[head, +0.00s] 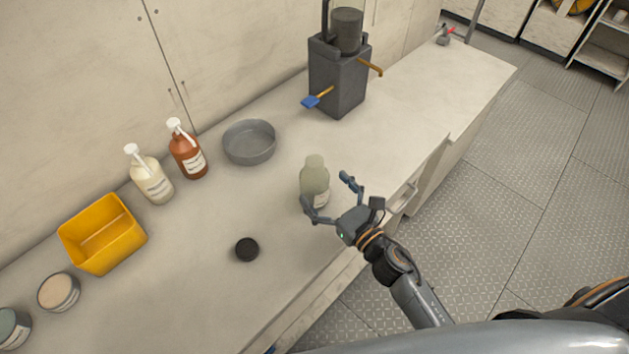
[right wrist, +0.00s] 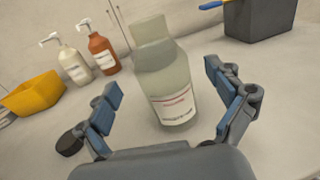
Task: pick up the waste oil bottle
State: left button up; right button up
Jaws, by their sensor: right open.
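The waste oil bottle (head: 315,177) is pale grey-green with a white label and stands upright on the counter near its front edge. In the right wrist view the bottle (right wrist: 166,80) is between the two spread fingers, with its label facing the camera. My right gripper (head: 328,198) is open at the bottle, one finger on each side of it. In the right wrist view, gaps show between the bottle and both fingers of the gripper (right wrist: 168,105). The bottle's lower right side is partly hidden by the gripper in the head view. My left gripper is not in view.
A black cap (head: 247,249) lies on the counter (head: 190,280) left of the bottle. A grey pan (head: 249,143), two pump bottles, brown (head: 187,152) and cream (head: 150,178), and a yellow bin (head: 103,236) stand along the wall. A dark grey machine (head: 339,78) stands further back.

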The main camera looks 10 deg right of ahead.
aim_at(314, 176)
jog(key=p+x, duration=0.1)
jog(key=x, duration=0.3)
jog(key=shift+w+f, duration=0.1)
jog(key=shift+w, duration=0.15)
jog(key=shift+s, duration=0.1)
jog(key=shift+c, duration=0.5)
jog(key=c, duration=1.2)
